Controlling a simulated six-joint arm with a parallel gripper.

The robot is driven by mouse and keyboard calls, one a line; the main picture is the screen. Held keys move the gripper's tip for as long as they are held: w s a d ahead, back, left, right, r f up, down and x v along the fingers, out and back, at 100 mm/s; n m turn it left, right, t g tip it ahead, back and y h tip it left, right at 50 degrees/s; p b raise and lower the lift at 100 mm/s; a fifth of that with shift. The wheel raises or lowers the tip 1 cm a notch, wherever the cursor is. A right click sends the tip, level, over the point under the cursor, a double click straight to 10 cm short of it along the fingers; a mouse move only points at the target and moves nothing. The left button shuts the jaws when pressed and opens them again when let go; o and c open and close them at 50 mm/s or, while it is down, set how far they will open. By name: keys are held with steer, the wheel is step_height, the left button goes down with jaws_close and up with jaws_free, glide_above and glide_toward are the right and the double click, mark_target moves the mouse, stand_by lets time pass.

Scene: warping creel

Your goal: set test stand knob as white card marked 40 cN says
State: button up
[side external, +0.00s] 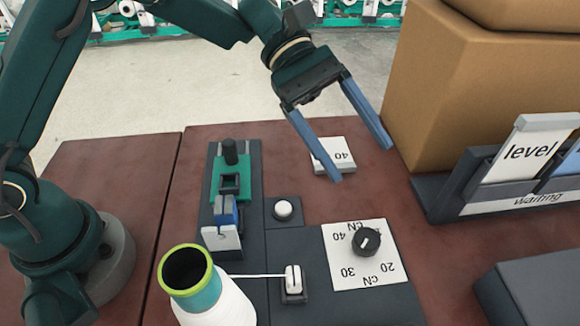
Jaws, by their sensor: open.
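The white card (342,146) lies on a small block at the back of the table; "40" shows upside down on it, and my finger covers part of it. The test stand's black knob (366,242) sits on a white dial plate (341,280) marked 40, 30, 20 and cN. The knob has a small white mark, but I cannot tell which number it points to. My gripper (362,163) is open and empty, above the table near the card, behind the knob and apart from it.
A white yarn cone (212,305) with a green-rimmed top stands at the front left, its thread running to a white guide (293,280). A green-and-blue clamp device (229,180) stands left. Cardboard boxes (480,75) and a "level"/"waiting" sign holder (440,200) bound the right.

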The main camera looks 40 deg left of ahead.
mark_target(366, 235)
steer(key=f+n, duration=0.1)
steer(key=f, duration=0.2)
steer(key=d+f+n+g, duration=0.1)
steer(key=f, duration=0.3)
steer(key=d+f+h, duration=0.1)
steer(key=f, duration=0.2)
steer(key=shift+s+f+n+g, duration=0.15)
steer(key=shift+n+g, duration=0.25)
steer(key=shift+s+d+f, duration=0.1)
steer(key=shift+s+f, duration=0.1)
steer(key=shift+f, duration=0.15)
steer(key=shift+x, duration=2.4)
jaws_close()
steer(key=shift+r+m+g, duration=0.1)
steer(key=shift+m+g, duration=0.3)
steer(key=shift+g, duration=0.2)
steer(key=shift+m+g, duration=0.4)
